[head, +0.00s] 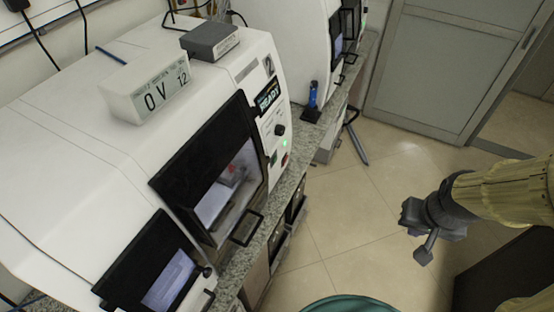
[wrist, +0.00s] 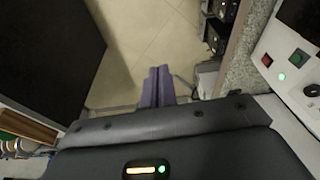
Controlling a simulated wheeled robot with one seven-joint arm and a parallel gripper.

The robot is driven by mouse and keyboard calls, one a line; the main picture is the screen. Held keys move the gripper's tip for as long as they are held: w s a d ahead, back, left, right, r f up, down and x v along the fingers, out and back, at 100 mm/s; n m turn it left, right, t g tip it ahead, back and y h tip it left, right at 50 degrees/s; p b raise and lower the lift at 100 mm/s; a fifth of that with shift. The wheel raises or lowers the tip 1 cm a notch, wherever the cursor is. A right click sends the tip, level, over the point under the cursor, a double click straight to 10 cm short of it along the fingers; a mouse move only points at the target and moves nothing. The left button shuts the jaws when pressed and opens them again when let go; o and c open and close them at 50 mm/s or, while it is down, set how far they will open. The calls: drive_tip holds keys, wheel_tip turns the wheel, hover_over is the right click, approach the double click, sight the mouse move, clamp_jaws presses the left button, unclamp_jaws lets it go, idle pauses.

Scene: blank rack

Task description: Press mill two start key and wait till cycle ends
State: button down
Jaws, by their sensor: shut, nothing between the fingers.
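Mill two is the white machine (head: 215,90) at left in the head view, marked 2, with a small display (head: 268,96) reading READY. Its side panel has a black knob (head: 280,130), a lit green lamp (head: 285,143), a green key (head: 273,159) and a red button (head: 284,160). The wrist view shows the green key (wrist: 298,57), red button (wrist: 266,60), lit lamp (wrist: 281,76) and knob (wrist: 312,90) at right. Key lettering is unreadable. My gripper (head: 407,214) is shut and empty (wrist: 158,71), over the floor, apart from the panel.
A box reading 0V 12 (head: 148,94) and a grey box (head: 210,41) sit on the mill. A stone counter edge (head: 300,160) runs along the machines; a blue item (head: 312,97) stands on it. A grey door (head: 450,70) is behind. Tiled floor (head: 345,225) lies open between.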

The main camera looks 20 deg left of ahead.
sight(275, 160)
drive_tip(key=w+a+f+n+t+p, duration=0.1)
drive_tip(key=w+a+f+n+t, duration=0.15)
drive_tip(key=w+a+f, duration=0.55)
drive_tip(key=w+a+f+n+t+p, duration=0.15)
drive_tip(key=w+f+t, duration=0.25)
drive_tip(key=w, duration=0.8)
drive_tip(key=a+f+n+y+p, duration=0.1)
drive_tip(key=a+n+y, duration=0.3)
drive_tip(key=a, duration=0.5)
drive_tip(key=s+a+f+n+t+y+p, duration=0.1)
drive_tip(key=a+f+n+y, duration=0.3)
drive_tip(key=a, duration=0.5)
drive_tip(key=shift+s+a+n+y, duration=0.2)
drive_tip(key=shift+s+n+y, duration=0.1)
drive_tip(key=shift+n+y, duration=0.65)
drive_tip(key=shift+a, duration=0.15)
drive_tip(key=a+b, duration=0.2)
drive_tip(key=a, duration=0.6)
drive_tip(key=shift+w+a+f, duration=0.2)
drive_tip(key=shift+w, duration=0.15)
drive_tip(key=shift+a, duration=0.1)
drive_tip(key=shift+a, duration=0.3)
